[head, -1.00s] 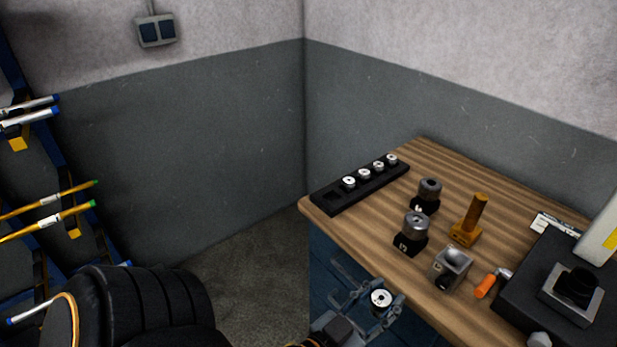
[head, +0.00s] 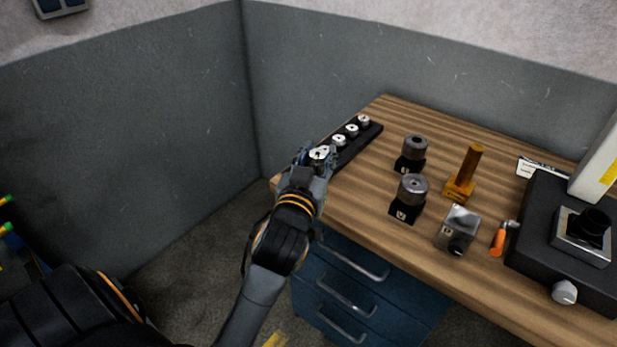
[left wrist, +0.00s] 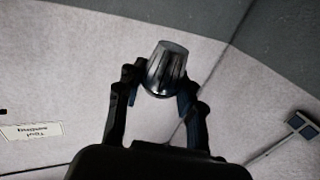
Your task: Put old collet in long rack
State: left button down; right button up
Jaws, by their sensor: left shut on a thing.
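The old collet (left wrist: 166,68), a tapered grey metal piece with slits, is between the fingers of my left gripper (left wrist: 162,85) in the left wrist view. In the head view my left gripper (head: 318,163) is shut on it at the near left end of the long black rack (head: 366,138). The collet's pale round face (head: 320,153) shows between the fingers. Several collets, such as this one (head: 352,131), sit in the rack's farther part. My gripper hides the rack's near end, so I cannot tell whether the held collet touches it. My right gripper is not in view.
On the wooden bench (head: 350,205), two round metal parts on black blocks (head: 413,148) (head: 409,190) stand right of the rack. Beyond them are a brown upright tool (head: 465,175), a grey block (head: 458,226), an orange handle (head: 498,240) and a black machine (head: 535,230).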

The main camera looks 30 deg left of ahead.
pick_arm(q)
jog(key=w+a+f, duration=0.4)
jog(key=w+a+f+p, duration=0.1)
jog(key=w+a+f, duration=0.3)
jog(key=w, duration=0.1)
jog(key=shift+w+a+f, duration=0.15)
jog(key=shift+w+f, duration=0.05)
jog(key=shift+f, duration=0.05)
jog(key=shift+w+a+f, duration=0.1)
jog(key=shift+w+f, duration=0.05)
jog(key=shift+f, duration=0.1)
jog(key=f, duration=0.3)
jog(key=shift+w+a+f, duration=0.15)
jog(key=shift+w+f, duration=0.05)
jog(key=shift+f, duration=0.1)
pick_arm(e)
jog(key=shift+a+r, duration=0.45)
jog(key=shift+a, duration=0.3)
pick_arm(q)
jog(key=shift+f, duration=0.15)
jog(key=c, duration=0.8)
grip_release()
jog(key=shift+c, duration=0.2)
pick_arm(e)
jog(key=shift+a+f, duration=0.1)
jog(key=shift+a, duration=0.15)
